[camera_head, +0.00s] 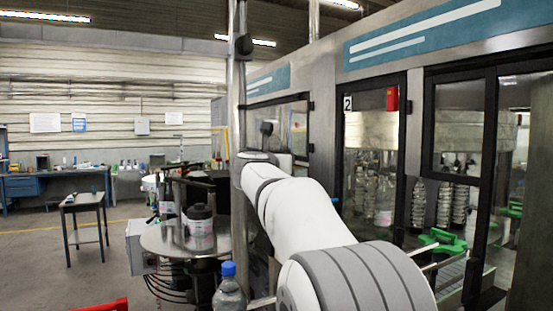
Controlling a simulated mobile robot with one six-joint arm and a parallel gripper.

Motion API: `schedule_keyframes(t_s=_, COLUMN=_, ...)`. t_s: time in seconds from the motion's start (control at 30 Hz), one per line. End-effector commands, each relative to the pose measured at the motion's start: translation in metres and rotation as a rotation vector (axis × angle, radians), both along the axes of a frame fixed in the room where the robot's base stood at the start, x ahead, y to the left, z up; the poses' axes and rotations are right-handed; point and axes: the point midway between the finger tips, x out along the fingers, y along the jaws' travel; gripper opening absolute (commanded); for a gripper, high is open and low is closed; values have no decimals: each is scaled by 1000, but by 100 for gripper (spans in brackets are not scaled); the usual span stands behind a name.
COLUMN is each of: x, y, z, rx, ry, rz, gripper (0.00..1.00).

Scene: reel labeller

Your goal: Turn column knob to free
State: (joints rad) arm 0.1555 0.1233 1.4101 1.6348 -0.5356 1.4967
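A tall steel column (237,105) rises left of centre beside the machine. A dark knob-like fitting (243,44) sits high on the column; I cannot tell whether it is the column knob, or how it is set. My white arm reaches from the lower right to the column. Its far end overlaps the column at mid-height. A small dark part (266,128) shows just above the arm's end; I cannot tell what it belongs to. My gripper's fingers are hidden behind the arm, so their contact with anything cannot be seen.
A round metal table (160,240) carries a dark-lidded jar (200,222). A blue-capped bottle (229,290) stands near the front. The glazed machine with door frame (402,150) fills the right. A small side table (82,199) stands on open floor at left.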

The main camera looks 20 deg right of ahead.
Motion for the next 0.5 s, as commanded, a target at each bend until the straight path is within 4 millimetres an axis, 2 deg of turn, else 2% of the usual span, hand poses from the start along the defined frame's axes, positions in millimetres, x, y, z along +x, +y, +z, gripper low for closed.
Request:
schedule_keyframes(t_s=0.2, x=0, y=1, z=0, rx=0, ry=0, rz=1, gripper=56)
schedule_keyframes(t_s=0.5, x=0, y=1, z=0, rx=0, ry=0, rz=2, gripper=31)
